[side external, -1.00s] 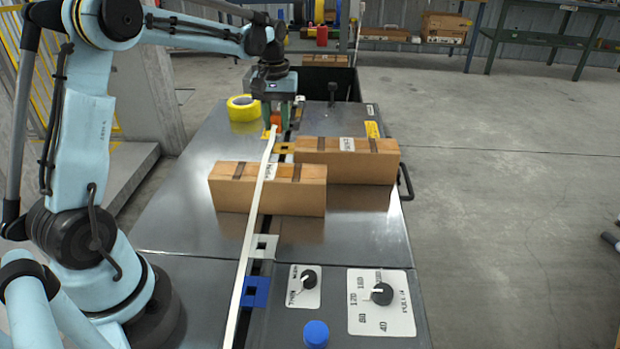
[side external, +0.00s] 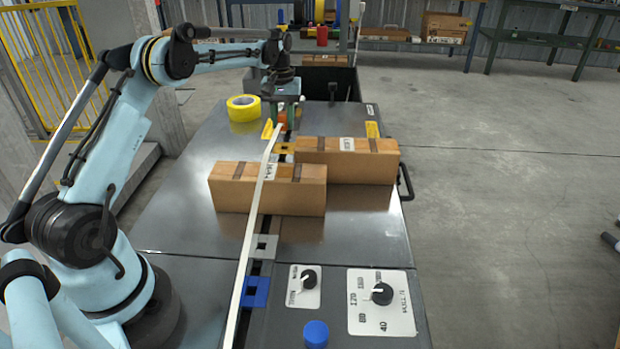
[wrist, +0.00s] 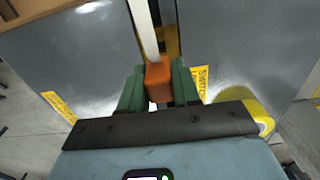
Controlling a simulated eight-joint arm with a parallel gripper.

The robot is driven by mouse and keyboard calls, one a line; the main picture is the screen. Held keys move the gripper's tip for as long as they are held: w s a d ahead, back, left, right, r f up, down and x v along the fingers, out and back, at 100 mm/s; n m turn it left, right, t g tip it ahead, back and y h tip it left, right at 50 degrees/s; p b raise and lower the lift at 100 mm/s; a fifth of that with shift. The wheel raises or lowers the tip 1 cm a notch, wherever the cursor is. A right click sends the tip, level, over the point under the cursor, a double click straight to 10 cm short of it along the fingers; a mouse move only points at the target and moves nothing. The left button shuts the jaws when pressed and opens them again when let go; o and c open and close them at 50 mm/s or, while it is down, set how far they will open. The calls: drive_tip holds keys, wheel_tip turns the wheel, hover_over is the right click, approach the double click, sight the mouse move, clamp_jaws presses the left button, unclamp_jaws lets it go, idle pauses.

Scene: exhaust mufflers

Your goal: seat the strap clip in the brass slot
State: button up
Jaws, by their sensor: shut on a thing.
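My gripper (side external: 282,122) is shut on the orange strap clip (wrist: 158,80), with its green fingers on either side of the clip. The clip also shows as a small orange patch between the fingers in the side view (side external: 281,117). A long white strap (side external: 256,200) runs from the clip towards the front of the table. The brass slot plate (side external: 284,148) is just in front of my gripper, beside the far box. In the wrist view the brass plate (wrist: 173,42) lies beyond the clip, partly covered by the strap. The clip is apart from it.
A yellow tape roll (side external: 243,108) sits at the back left. Dials are in front.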

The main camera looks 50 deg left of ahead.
sight(283, 132)
drive_tip(key=shift+f, duration=0.15)
drive_tip(key=shift+f, duration=2.25)
drive_tip(key=shift+f, duration=0.4)
idle(0.7)
drive_tip(key=o, duration=1)
drive_tip(key=shift+o, duration=0.2)
wheel_tip(283, 132, up, 12)
